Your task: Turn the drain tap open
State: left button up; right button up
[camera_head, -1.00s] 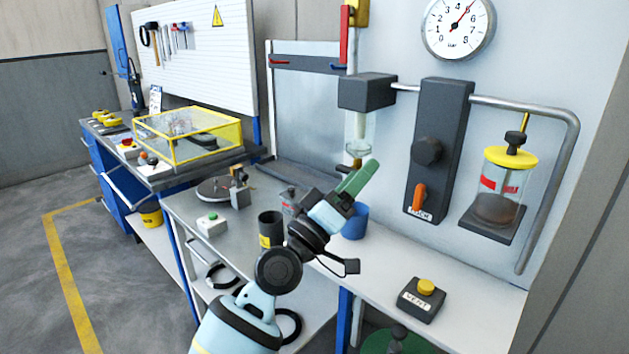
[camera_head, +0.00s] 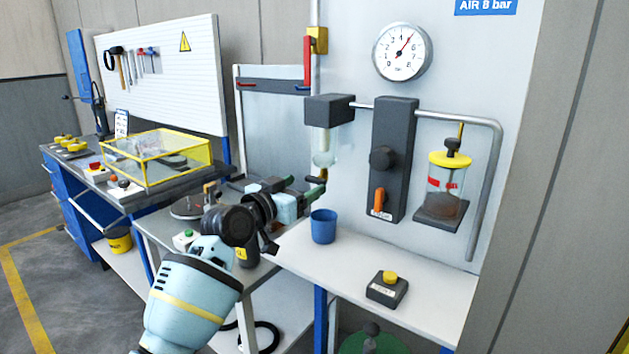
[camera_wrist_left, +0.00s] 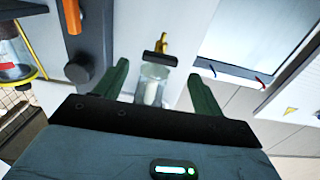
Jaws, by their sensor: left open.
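The drain tap, a brass fitting with a black handle (camera_head: 316,180), hangs below the clear filter bowl (camera_head: 324,148) at the middle. In the left wrist view the black handle (camera_wrist_left: 160,59) lies crosswise, with brass behind it and the clear bowl (camera_wrist_left: 152,86) nearer the gripper. My left gripper (camera_head: 298,188) is open and empty, close to the tap in the head view. In the left wrist view its green fingers (camera_wrist_left: 158,70) stand apart on either side of the handle and bowl. Contact with the handle cannot be told. My right gripper is not in view.
A blue cup (camera_head: 323,228) stands on the bench below the tap. The dark regulator panel (camera_head: 396,150) with an orange lever and a second jar (camera_head: 448,180) are to the right. A yellow-button box (camera_head: 386,288) sits on the bench front.

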aim_at(313, 180)
pick_arm(q)
jog(key=x, duration=0.4)
jog(key=shift+w+f+b, duration=0.1)
jog(key=shift+f+b, duration=0.1)
jog(key=shift+b, duration=0.2)
jog(key=shift+x, duration=0.8)
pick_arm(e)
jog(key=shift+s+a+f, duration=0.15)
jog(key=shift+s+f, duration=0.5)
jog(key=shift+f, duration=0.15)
pick_arm(q)
jog(key=shift+r, duration=0.15)
jog(key=c, duration=1)
jog(key=shift+n, duration=1.4)
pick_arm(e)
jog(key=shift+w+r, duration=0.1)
pick_arm(q)
jog(key=shift+o, duration=0.2)
jog(key=o, duration=1)
jog(key=shift+c, duration=0.2)
